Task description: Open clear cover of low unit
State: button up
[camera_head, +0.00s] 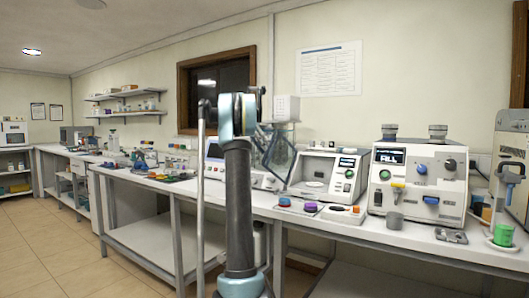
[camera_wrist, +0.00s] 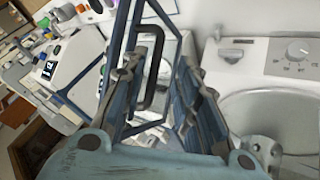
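The low white unit (camera_head: 235,178) stands on the bench in the head view, partly hidden behind my arm. A clear panel with dark edges, seemingly its cover (camera_head: 279,150), stands tilted up at the unit's right side. In the wrist view the blue-tinted frame of the cover (camera_wrist: 122,38) and a black handle (camera_wrist: 158,68) show ahead of my gripper (camera_wrist: 158,88). The two fingers are spread, with the handle seen in the gap between them. I cannot tell whether either finger touches it. In the head view my gripper is mostly hidden behind the arm.
A white unit with a screen and green button (camera_head: 327,176) stands close on the right, with a larger two-knob machine (camera_head: 417,182) beyond. Colored small items (camera_head: 284,203) lie at the bench front. In the wrist view, a white unit with a knob (camera_wrist: 298,49) and round basin is close right.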

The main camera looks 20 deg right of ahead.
jog(key=v, duration=1)
jog(key=shift+w, duration=0.2)
jog(key=shift+a+r, duration=0.1)
jog(key=shift+a, duration=0.05)
jog(key=s+a+f+n+t+y, duration=0.1)
jog(key=s+a+f+n, duration=0.2)
jog(key=s+a+f, duration=0.3)
jog(key=s+a+f+n+t+y, duration=0.1)
jog(key=s+a+f+n+t, duration=0.2)
jog(key=s, duration=0.5)
jog(key=s+a+f+n+y, duration=0.1)
jog(key=s+a+f+n, duration=0.2)
jog(key=s+a+f, duration=0.4)
jog(key=s+a+f+n+t+y, duration=0.1)
jog(key=s+a+f+n, duration=0.2)
jog(key=s+f, duration=0.5)
jog(key=s+a+f+n+t+y, duration=0.1)
jog(key=s+a+f, duration=0.3)
jog(key=s+f, duration=0.4)
jog(key=s+a+f+n+y, duration=0.1)
jog(key=s+a+f+n, duration=0.2)
jog(key=s+f, duration=0.6)
notch_tip(320, 180, down, 7)
jog(key=shift+a+r+n+t, duration=0.15)
jog(key=shift+r+n+t, duration=0.2)
jog(key=shift+n, duration=0.45)
jog(key=shift+a+f, duration=0.1)
jog(key=shift+a, duration=0.05)
